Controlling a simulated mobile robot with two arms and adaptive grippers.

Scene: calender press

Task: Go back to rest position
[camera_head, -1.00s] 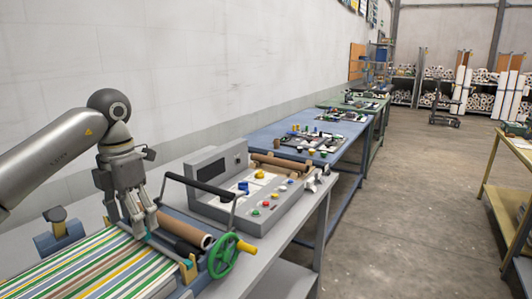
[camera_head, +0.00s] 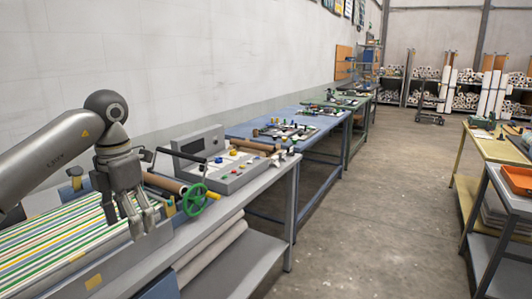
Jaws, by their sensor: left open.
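My left gripper (camera_head: 137,222) hangs fingers down in front of the press (camera_head: 118,268) at the left, over its near right part. Its fingers are apart and nothing shows between them. Striped fabric (camera_head: 50,245) in green, white and yellow lies on the press bed, left of the gripper. A green handwheel (camera_head: 195,200) with a yellow knob stands at the right end of the press. A grey control panel (camera_head: 222,174) with coloured buttons sits beyond it on the table. My right gripper does not show.
Blue (camera_head: 288,125) and green workbenches run along the left wall with parts on them. Rolls (camera_head: 212,243) lie on the shelf under the grey table. The floor (camera_head: 385,190) between is clear.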

